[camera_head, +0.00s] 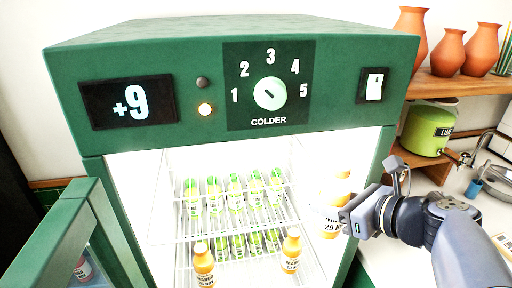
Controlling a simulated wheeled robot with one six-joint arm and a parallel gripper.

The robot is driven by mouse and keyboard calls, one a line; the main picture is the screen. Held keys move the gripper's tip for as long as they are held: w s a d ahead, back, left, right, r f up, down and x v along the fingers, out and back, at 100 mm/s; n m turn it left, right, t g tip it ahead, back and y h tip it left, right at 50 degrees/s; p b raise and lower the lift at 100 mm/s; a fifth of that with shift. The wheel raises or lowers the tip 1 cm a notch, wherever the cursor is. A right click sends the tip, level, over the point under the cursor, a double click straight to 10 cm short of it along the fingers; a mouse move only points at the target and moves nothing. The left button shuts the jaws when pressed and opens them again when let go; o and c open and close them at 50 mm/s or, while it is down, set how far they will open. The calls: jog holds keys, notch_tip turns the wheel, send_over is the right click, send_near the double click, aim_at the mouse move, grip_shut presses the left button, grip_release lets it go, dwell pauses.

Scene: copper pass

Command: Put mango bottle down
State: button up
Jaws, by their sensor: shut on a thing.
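My gripper (348,218) reaches in from the right and is shut on an orange mango bottle (331,230). The bottle looks upright, with an orange top and a pale label, in front of the right side of the fridge opening. My gripper covers part of it, and its label is only partly readable. Two similar orange bottles (203,264) stand inside on the lower level, one at left and one at right (291,252). I cannot tell from this view whether the held bottle touches anything.
The green fridge (200,46) is open, its door (72,225) swung to the left. Rows of green-capped bottles (235,195) fill the wire shelf and the level below. The display reads +9. At right are a shelf with terracotta vases (450,52), a green dispenser (426,130) and a counter.

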jog(key=w+a+p, duration=0.2)
jog(key=w+a, duration=0.4)
jog(key=w+a+p, duration=0.2)
jog(key=w+a, duration=0.4)
jog(key=w, duration=0.1)
jog(key=shift+a+r, duration=0.15)
jog(key=shift+f, duration=0.3)
jog(key=shift+s, duration=0.1)
jog(key=shift+f, duration=0.1)
jog(key=shift+f, duration=0.15)
jog(key=o, duration=1.2)
jog(key=shift+o, duration=0.2)
